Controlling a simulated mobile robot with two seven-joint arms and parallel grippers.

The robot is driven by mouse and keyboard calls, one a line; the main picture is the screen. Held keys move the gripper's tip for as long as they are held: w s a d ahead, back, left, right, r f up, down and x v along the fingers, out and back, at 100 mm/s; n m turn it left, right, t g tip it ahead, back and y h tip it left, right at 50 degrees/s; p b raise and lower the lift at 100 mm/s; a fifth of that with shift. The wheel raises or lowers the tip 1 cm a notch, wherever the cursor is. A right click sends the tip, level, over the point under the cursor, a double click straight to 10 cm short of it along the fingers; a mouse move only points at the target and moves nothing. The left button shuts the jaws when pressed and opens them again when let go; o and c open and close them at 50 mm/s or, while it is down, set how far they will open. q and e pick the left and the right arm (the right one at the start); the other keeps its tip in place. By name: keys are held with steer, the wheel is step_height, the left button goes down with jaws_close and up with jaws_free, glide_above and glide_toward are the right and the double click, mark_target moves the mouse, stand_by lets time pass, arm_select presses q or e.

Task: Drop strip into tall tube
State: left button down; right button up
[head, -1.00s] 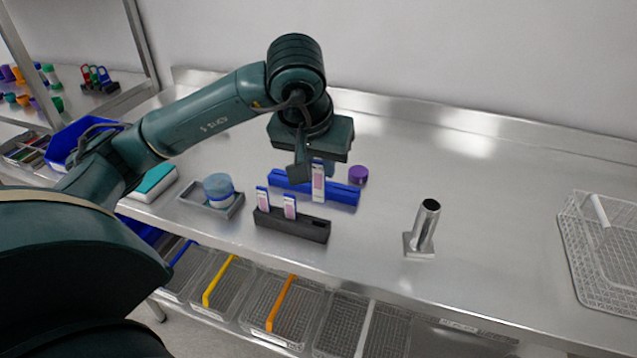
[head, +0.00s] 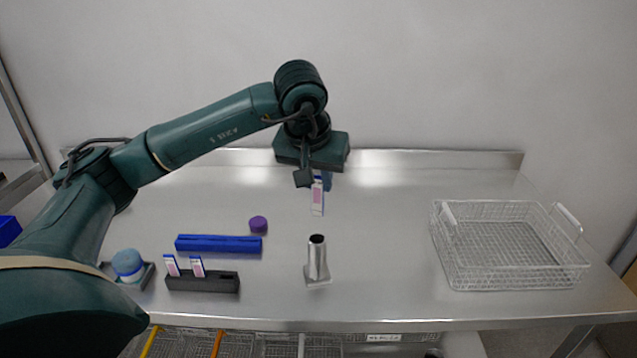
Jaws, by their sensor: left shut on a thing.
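My left gripper (head: 316,180) is shut on a strip (head: 318,198), white with a pink panel and a blue top edge. The strip hangs upright below the fingers, above the table. The tall tube (head: 317,258) is a shiny metal cylinder with an open dark top, on a square base on the table. The strip appears above and behind the tube, apart from it. Two similar strips (head: 171,265) (head: 197,267) stand in a black slotted holder (head: 215,284) to the left. My right gripper is not in view.
A blue rack (head: 218,244) and a purple cap (head: 258,225) lie left of the tube. A blue-topped round container (head: 127,262) sits in a grey tray at far left. A wire basket (head: 505,246) stands at right. The steel table between tube and basket is clear.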

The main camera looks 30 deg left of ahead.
mark_target(316, 199)
arm_select(q)
steer(key=shift+a+f+b, duration=0.1)
steer(key=shift+f+b, duration=0.7)
steer(key=shift+f, duration=0.35)
steer(key=shift+f+b, duration=0.9)
steer(key=shift+f, duration=0.35)
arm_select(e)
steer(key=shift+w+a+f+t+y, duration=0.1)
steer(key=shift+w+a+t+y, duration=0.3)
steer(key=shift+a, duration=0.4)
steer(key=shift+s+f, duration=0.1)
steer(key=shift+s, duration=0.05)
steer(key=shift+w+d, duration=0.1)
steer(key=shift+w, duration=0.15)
arm_select(q)
steer(key=shift+f+b, duration=0.2)
steer(key=shift+b, duration=0.15)
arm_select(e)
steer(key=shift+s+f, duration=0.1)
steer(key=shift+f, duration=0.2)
arm_select(q)
steer(key=shift+f, duration=0.15)
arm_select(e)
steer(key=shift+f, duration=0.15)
